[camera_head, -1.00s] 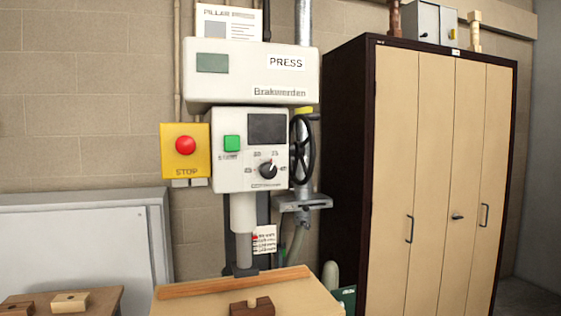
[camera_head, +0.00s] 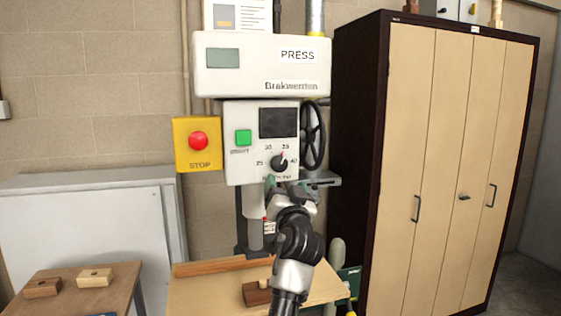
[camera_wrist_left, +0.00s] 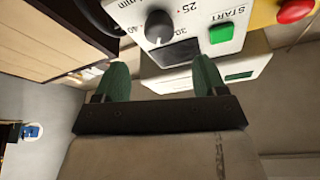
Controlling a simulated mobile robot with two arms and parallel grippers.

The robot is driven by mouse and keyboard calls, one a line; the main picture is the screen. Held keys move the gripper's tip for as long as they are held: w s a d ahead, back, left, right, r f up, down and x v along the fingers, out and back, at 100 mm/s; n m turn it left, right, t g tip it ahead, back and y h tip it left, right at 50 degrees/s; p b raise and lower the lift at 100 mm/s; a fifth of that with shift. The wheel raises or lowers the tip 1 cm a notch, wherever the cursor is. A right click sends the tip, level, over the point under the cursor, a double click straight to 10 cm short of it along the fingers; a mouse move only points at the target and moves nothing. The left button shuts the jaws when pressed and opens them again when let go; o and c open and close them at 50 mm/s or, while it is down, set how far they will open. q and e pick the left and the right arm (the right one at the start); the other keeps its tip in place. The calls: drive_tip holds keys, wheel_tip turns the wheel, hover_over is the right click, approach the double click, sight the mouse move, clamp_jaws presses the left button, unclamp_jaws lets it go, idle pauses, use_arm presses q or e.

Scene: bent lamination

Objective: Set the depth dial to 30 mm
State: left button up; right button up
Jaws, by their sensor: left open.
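The depth dial (camera_head: 279,163) is a round black knob on the press's white control panel (camera_head: 246,170), with printed numbers from 25 to 40 around it. Its pointer seems to lean up and right, near 35; the exact setting is too small to read. It also shows in the left wrist view (camera_wrist_left: 158,27), beyond the fingertips and apart from them. My left gripper (camera_head: 287,183) is just below the dial in the head view. Its two green fingers are open and empty in the left wrist view (camera_wrist_left: 162,64). My right gripper is not in view.
A green start button (camera_head: 243,138) and a yellow box with a red stop button (camera_head: 198,141) are left of the dial. A black handwheel (camera_head: 313,135) is close on its right. The press table (camera_head: 205,292) with a wooden fence (camera_head: 222,265) is below. A tall cabinet (camera_head: 425,140) stands right.

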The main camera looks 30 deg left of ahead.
sight(280, 165)
use_arm(q)
drive_tip(key=p+x, duration=0.2)
drive_tip(key=x, duration=0.5)
drive_tip(key=shift+w+a+r+p, duration=0.15)
drive_tip(key=shift+a+r+p, duration=0.1)
drive_tip(key=shift+p, duration=0.15)
drive_tip(key=shift+w+a+r, duration=0.1)
drive_tip(key=shift+w+a, duration=0.3)
drive_tip(key=shift+w, duration=0.15)
